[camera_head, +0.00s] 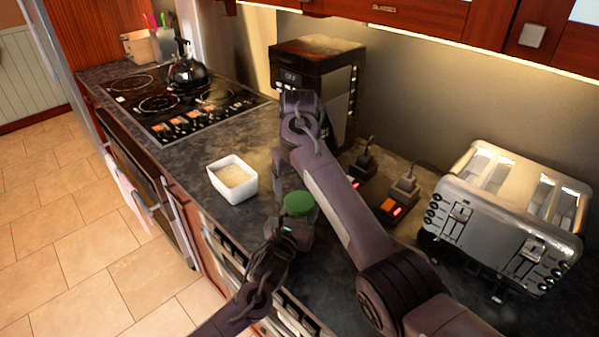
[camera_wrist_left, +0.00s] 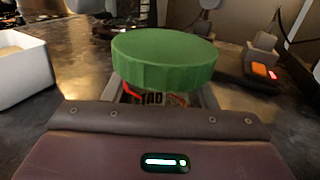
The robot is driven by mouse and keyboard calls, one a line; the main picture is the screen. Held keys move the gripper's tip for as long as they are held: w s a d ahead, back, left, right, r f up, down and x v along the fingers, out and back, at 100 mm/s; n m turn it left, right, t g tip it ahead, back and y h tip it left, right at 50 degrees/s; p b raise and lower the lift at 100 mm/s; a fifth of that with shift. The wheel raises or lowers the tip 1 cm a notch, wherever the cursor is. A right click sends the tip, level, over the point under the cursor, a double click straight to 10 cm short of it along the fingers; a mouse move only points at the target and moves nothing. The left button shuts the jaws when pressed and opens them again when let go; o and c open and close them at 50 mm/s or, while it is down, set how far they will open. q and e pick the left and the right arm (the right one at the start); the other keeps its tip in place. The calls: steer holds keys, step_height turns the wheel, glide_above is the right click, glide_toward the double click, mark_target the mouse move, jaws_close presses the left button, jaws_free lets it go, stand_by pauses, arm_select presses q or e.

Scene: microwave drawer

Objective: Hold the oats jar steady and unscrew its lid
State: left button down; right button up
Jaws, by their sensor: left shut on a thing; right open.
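The oats jar has a green lid (camera_head: 299,203) and stands upright on the counter. In the left wrist view the lid (camera_wrist_left: 165,60) sits on top, with a strip of the jar's printed label (camera_wrist_left: 153,98) below it. My left gripper (camera_head: 290,232) is shut on the jar's body below the lid. Its fingers and most of the jar are hidden in the head view. My right gripper (camera_head: 284,165) is open and empty, behind the jar and above the counter. Its fingertips are hard to make out.
A white square bowl (camera_head: 233,178) with pale contents stands left of the jar. A dark coffee machine (camera_head: 318,75) stands behind. Plugs on a socket strip (camera_head: 393,206) and a chrome toaster (camera_head: 505,215) are to the right. A kettle (camera_head: 187,72) is on the stove.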

mark_target(300, 200)
steer(key=shift+f, duration=1.85)
